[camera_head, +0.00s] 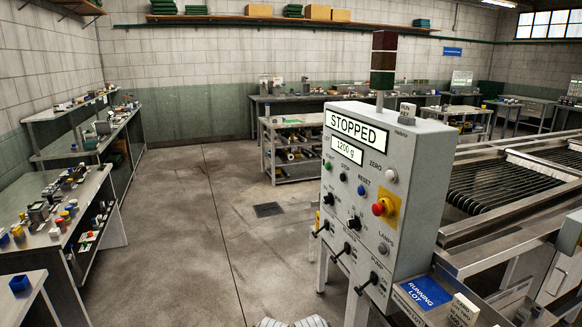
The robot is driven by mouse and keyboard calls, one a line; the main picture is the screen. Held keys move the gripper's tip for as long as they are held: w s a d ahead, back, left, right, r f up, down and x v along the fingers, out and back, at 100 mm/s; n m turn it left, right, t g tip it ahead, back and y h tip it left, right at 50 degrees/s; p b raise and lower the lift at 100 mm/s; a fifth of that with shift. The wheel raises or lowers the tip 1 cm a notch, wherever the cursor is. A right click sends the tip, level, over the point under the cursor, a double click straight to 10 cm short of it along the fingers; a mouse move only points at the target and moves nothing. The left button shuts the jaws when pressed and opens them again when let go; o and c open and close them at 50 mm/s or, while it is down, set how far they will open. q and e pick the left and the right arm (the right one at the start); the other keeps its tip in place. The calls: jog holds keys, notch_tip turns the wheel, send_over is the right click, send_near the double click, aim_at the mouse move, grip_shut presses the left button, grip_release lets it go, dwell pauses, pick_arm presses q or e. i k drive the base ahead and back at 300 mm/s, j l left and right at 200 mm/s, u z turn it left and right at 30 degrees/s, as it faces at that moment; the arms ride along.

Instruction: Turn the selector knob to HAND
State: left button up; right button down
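The grey control box (404,180) stands right of centre, with its panel facing left and toward me. Its display (356,130) reads STOPPED, with a smaller readout (346,151) of 1200 g below. Two black knobs sit on the panel: one at the left (329,198) and one lower in the middle (354,222). The small lettering around them is too blurred for me to tell which has HAND or where each points. Three black levers (345,250) stick out along the lower edge.
A red emergency button (383,207) on a yellow plate and a blue button (361,190) are near the knobs. A roller machine (500,185) stands to the right. A blue sign (427,292) reads RUNNING LOT. Benches (50,225) line the left; the floor (200,240) between is clear.

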aim_at(329, 199)
jog(key=i+j, duration=0.15)
jog(key=i, duration=0.25)
jog(key=i+j, duration=0.1)
jog(key=i, duration=0.35)
jog(key=i+j, duration=0.15)
jog(key=i, duration=0.25)
